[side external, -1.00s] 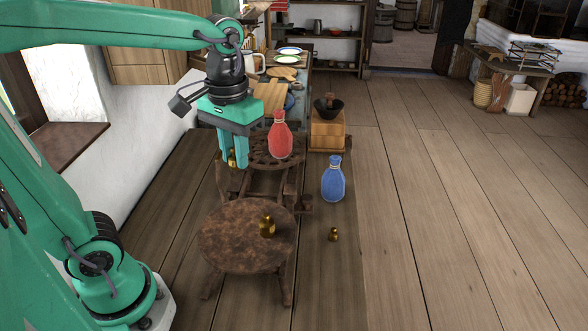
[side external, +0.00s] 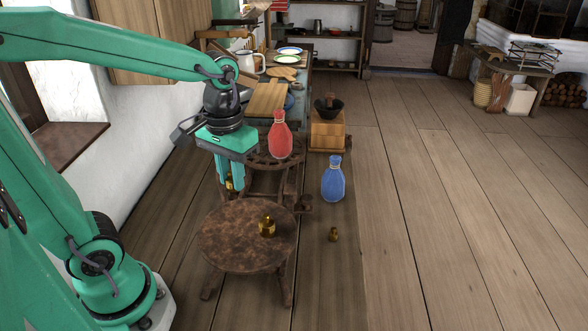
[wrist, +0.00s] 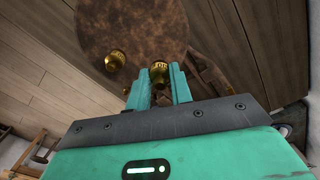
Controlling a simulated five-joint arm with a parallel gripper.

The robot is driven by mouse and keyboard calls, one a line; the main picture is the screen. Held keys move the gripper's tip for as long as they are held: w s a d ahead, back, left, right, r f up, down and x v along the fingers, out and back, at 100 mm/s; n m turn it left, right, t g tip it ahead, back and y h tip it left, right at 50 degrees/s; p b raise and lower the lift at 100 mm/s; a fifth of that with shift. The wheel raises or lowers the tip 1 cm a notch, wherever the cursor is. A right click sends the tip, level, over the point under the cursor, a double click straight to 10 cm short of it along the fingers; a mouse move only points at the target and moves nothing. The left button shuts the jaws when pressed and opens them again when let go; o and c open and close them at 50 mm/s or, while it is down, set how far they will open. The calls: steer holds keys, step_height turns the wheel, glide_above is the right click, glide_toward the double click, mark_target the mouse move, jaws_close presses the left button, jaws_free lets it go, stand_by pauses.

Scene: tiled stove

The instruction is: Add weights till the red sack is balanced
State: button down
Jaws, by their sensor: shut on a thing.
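The red sack (side external: 280,135) stands upright at the far, spoked side of a dark wooden balance. The round brown pan (side external: 220,245) is on the near side; it also shows in the wrist view (wrist: 130,25). One brass weight (side external: 267,228) stands on this pan and appears left of the fingers in the wrist view (wrist: 115,60). My gripper (side external: 231,184) is shut on another brass weight (side external: 229,181), seen at the fingertips in the wrist view (wrist: 160,72). It holds this weight beyond the pan's far left edge. My fingers partly hide the held weight.
A blue sack (side external: 333,180) and a small brass weight (side external: 334,234) are right of the balance. A wooden block with a dark bowl (side external: 327,107) stands behind. A white wall is at left; the plank floor at right is open.

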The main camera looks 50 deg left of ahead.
mark_target(237, 216)
steer(key=shift+f, duration=3.15)
steer(key=shift+f, duration=0.55)
steer(key=c, duration=1.2)
jaws_free()
steer(key=shift+o, duration=0.2)
steer(key=shift+r, duration=3.9)
